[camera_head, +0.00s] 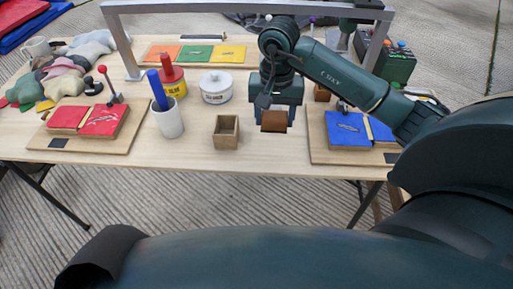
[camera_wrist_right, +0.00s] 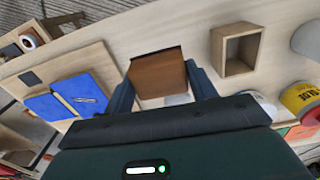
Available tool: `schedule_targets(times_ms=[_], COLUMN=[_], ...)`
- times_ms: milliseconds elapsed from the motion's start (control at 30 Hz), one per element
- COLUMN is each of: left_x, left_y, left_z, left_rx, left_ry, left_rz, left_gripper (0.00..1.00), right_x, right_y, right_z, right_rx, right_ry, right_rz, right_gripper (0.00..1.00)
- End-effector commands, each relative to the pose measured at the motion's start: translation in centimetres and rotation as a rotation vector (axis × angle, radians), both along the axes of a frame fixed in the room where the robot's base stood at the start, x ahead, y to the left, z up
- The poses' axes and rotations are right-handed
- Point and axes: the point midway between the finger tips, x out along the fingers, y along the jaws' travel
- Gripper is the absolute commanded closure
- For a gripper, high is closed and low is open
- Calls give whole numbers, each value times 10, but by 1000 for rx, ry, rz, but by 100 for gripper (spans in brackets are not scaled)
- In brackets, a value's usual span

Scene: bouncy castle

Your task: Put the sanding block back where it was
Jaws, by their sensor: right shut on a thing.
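The sanding block appears to be the brown block (camera_head: 274,121) between the fingers of my right gripper (camera_head: 275,104). The right wrist view also shows this block (camera_wrist_right: 158,76), with one dark finger against each side. The right gripper is shut on it, above the wooden table (camera_head: 205,168), right of a small open wooden box (camera_head: 227,131). Whether the block touches the table is unclear. No empty place for the block is plainly marked. My left gripper is out of view.
A board with a blue pad (camera_head: 346,129) lies to the right, and one with red pads (camera_head: 103,120) to the left. A cup with a blue stick (camera_head: 167,122), a yellow glue tin (camera_head: 174,86) and a white pot (camera_head: 216,88) stand behind. A metal frame (camera_head: 190,6) spans the table.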

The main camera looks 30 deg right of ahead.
Motion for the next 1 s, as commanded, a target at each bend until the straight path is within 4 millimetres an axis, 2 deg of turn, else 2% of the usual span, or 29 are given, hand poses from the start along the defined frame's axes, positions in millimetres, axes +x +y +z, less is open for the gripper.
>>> schedule_targets(times_ms=[200, 467, 633, 1000], left_x=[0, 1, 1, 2], left_y=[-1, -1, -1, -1], left_z=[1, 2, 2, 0], left_rx=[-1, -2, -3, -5], left_ry=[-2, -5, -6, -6], left_rz=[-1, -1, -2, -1], left_gripper=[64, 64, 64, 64], right_x=[-1, -1, -1, 0], right_y=[0, 0, 1, 0], right_z=[-42, -65, -89, -98], right_rx=[2, 1, 2, -1], right_ry=[6, 3, 5, 0], right_rz=[-2, -2, -1, 1], right_gripper=[72, 72, 72, 73])
